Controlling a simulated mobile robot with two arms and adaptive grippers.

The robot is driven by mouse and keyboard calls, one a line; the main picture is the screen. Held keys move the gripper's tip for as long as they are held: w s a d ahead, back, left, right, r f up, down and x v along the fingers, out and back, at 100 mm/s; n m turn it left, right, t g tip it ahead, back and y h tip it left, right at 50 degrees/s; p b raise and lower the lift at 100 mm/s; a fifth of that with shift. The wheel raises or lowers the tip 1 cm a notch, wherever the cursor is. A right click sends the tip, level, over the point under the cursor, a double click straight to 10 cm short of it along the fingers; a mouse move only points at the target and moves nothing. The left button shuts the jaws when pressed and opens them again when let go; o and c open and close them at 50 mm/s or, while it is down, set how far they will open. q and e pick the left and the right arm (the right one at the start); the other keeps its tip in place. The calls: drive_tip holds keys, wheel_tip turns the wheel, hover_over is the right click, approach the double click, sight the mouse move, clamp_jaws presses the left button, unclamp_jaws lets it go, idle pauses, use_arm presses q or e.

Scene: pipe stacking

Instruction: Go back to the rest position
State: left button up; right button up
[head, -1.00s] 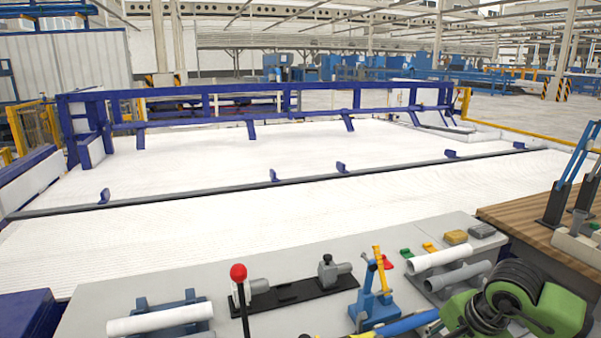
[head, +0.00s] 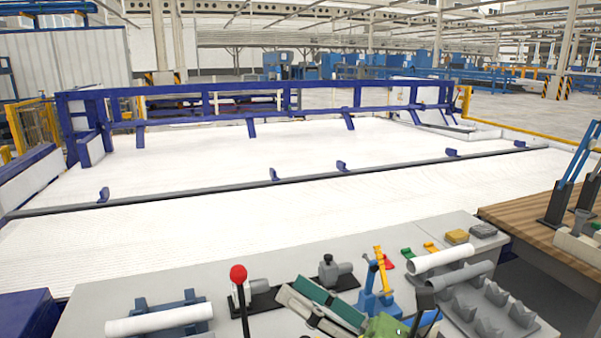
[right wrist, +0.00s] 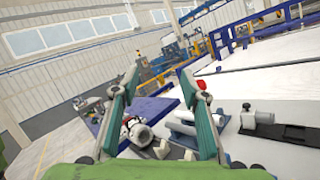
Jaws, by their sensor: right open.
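My right gripper (head: 291,288) is at the front middle of the grey worktable (head: 232,277), with its green-edged fingers pointing left. It is open, and nothing shows between the fingers. In the right wrist view its two fingers (right wrist: 160,68) stand wide apart. My left gripper is not in view. A white pipe (head: 160,319) lies on a blue holder at the front left. Another white pipe (head: 441,258) and a grey pipe (head: 459,276) lie at the right, on or beside a grey notched rack (head: 493,311).
A red-knobbed lever (head: 238,273) stands left of my right gripper. A grey clamp (head: 331,270) on a black base and a blue and yellow fixture (head: 378,293) stand close behind it. A wooden table (head: 519,232) is at the right. A wide white floor area lies beyond.

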drive_tip(key=w+d+f+m+t+h, duration=0.25)
drive_tip(key=d+m+t+h, duration=0.35)
drive_tip(key=m, duration=0.5)
drive_tip(key=w+d+f+m+t+h, duration=0.1)
drive_tip(key=w+d+m+t+h, duration=0.25)
drive_tip(key=d+m+h, duration=0.55)
drive_tip(key=s+d+f+m+g+h, duration=0.2)
drive_tip(key=d+f+m+g+h, duration=0.1)
drive_tip(key=f+m, duration=0.45)
drive_tip(key=s+d+f+m+g+h, duration=0.25)
drive_tip(key=f+m, duration=0.35)
drive_tip(key=f, duration=0.3)
drive_tip(key=s+f+m+g+y, duration=0.1)
drive_tip(key=s+f+m+g, duration=0.4)
drive_tip(key=s+f, duration=0.5)
drive_tip(key=s+f+m+g+y, duration=0.15)
drive_tip(key=s+f+g, duration=0.5)
drive_tip(key=s, duration=0.65)
wheel_tip(320, 180, down, 27)
drive_tip(key=s, duration=0.1)
drive_tip(key=s+d+f+g, duration=0.2)
drive_tip(key=s+f, duration=1.4)
drive_tip(key=s, duration=0.1)
drive_tip(key=shift+d+f+h, duration=0.15)
drive_tip(key=shift+d+h, duration=0.1)
drive_tip(key=shift+h, duration=0.15)
drive_tip(key=shift+s, duration=0.1)
